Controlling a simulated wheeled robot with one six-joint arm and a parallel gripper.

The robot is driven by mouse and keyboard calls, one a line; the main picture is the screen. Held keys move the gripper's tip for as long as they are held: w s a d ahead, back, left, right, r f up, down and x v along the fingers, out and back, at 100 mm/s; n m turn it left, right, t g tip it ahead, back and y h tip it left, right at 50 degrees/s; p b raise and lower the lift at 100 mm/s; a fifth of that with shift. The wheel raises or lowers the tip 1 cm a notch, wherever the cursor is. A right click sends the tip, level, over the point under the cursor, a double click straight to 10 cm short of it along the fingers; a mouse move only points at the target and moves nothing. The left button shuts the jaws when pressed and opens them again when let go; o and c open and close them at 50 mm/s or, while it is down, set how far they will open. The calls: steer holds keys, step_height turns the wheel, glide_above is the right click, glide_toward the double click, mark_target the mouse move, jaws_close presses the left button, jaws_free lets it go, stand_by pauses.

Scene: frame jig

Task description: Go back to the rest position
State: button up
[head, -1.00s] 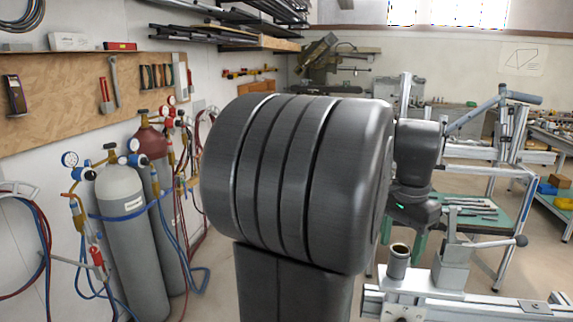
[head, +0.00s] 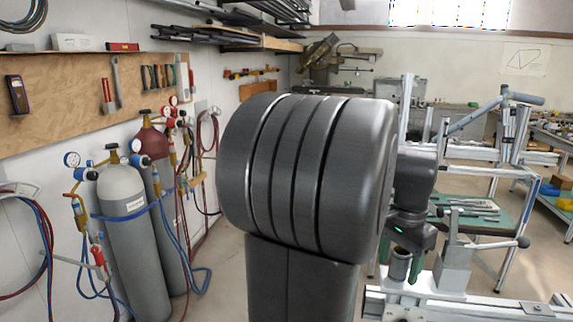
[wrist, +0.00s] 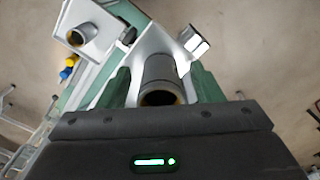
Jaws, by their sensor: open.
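My gripper (head: 400,268) shows in the head view at the right of my large dark arm link, low over the jig. Its green fingers are apart, one on each side of a short upright grey tube (head: 399,262) with a bronze-coloured inside. In the wrist view my gripper (wrist: 160,76) has its open fingers to the left and right of the tube (wrist: 160,82), whose open end faces the camera. I cannot tell whether a finger touches the tube.
The jig's metal beam (head: 470,305) and a toggle clamp (head: 457,262) stand close at the right. A green-topped table (head: 480,205) and metal frames are behind. Gas cylinders (head: 132,235) with hoses stand at the left wall. My arm link hides the middle.

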step_height(320, 180, up, 12)
steer(key=r, duration=0.1)
step_height(320, 180, down, 14)
steer(key=shift+r, duration=0.1)
step_height(320, 180, up, 4)
steer(key=p, duration=0.2)
steer(key=shift+r+p, duration=0.1)
steer(key=shift+p, duration=0.2)
steer(key=shift+r, duration=0.4)
